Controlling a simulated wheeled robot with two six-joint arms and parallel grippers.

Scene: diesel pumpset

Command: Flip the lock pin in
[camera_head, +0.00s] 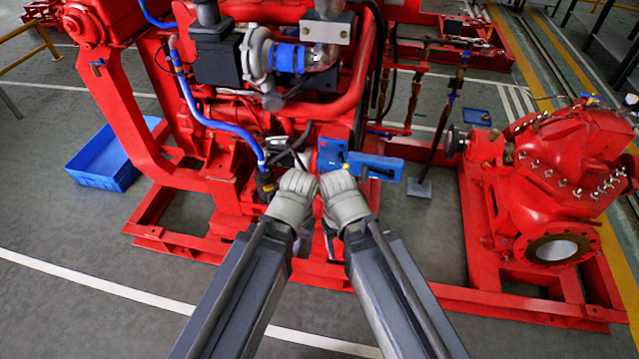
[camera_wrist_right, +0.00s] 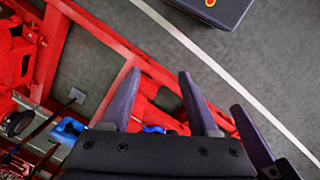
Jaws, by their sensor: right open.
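A blue fixture (camera_head: 372,166) sits on the red pumpset, just beyond my two wrists in the head view. I cannot pick out the lock pin itself. Blue parts also show at the lower left of the right wrist view (camera_wrist_right: 67,130). My right gripper (camera_wrist_right: 159,74) is open and empty, its two dark fingers spread over the red frame and floor. In the head view it is mostly hidden below its wrist. My left gripper (camera_head: 303,240) hangs beside it, mostly hidden by its own arm; its fingers cannot be read. Neither gripper visibly touches the blue fixture.
The red base frame (camera_head: 450,298) runs in front of the engine. A red pump (camera_head: 560,165) stands at the right. A blue crate (camera_head: 100,165) is on the floor at the left. A blue hose (camera_head: 205,118) hangs near my left wrist. The foreground floor is clear.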

